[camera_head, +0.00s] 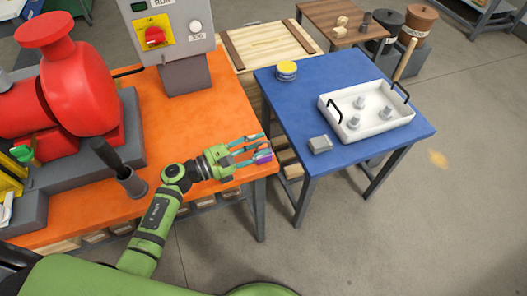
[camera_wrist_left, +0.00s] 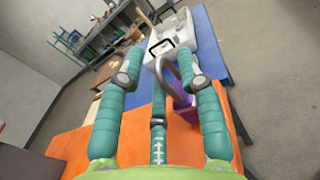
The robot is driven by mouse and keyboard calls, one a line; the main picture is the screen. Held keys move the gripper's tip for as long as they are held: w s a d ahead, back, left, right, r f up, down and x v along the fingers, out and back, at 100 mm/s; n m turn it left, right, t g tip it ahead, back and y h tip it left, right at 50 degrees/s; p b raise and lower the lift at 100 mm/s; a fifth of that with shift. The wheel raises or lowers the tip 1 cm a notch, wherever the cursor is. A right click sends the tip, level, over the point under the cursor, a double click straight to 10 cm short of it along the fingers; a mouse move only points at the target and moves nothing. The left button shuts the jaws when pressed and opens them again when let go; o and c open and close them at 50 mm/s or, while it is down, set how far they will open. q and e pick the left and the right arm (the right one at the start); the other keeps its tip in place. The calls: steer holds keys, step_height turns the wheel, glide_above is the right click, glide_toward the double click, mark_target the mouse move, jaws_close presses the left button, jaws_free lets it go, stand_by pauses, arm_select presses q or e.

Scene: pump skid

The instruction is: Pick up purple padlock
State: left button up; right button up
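The purple padlock (camera_head: 263,157) is by the right front corner of the orange table (camera_head: 210,115), at the fingertips of my left gripper (camera_head: 250,148). In the left wrist view, its purple body (camera_wrist_left: 184,107) is partly hidden behind the right finger. Its grey shackle arches up between the fingers. My left gripper (camera_wrist_left: 160,85) has its teal fingers extended and spread apart, so it looks open around the padlock. I cannot tell whether any finger touches it. My right gripper is not in view.
A red pump (camera_head: 75,85) and a grey control box (camera_head: 170,30) stand on the orange table. Beyond a narrow gap, a blue table (camera_head: 290,110) holds a white tray (camera_head: 375,133), a grey block (camera_head: 320,144) and a yellow-and-blue tin (camera_head: 287,71). Floor is clear at right.

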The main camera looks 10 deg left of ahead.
arm_select(q)
steer(key=c, duration=0.6)
jaws_close()
steer(key=shift+r, duration=0.7)
step_height(320, 180, up, 3)
steer(key=shift+f+b, duration=0.1)
steer(key=shift+b, duration=0.25)
steer(key=s+d+r+p, duration=0.1)
steer(key=s+d+r, duration=0.2)
steer(key=d+r, duration=0.4)
steer(key=shift+s+d+p, duration=0.4)
steer(key=shift+d, duration=1.6)
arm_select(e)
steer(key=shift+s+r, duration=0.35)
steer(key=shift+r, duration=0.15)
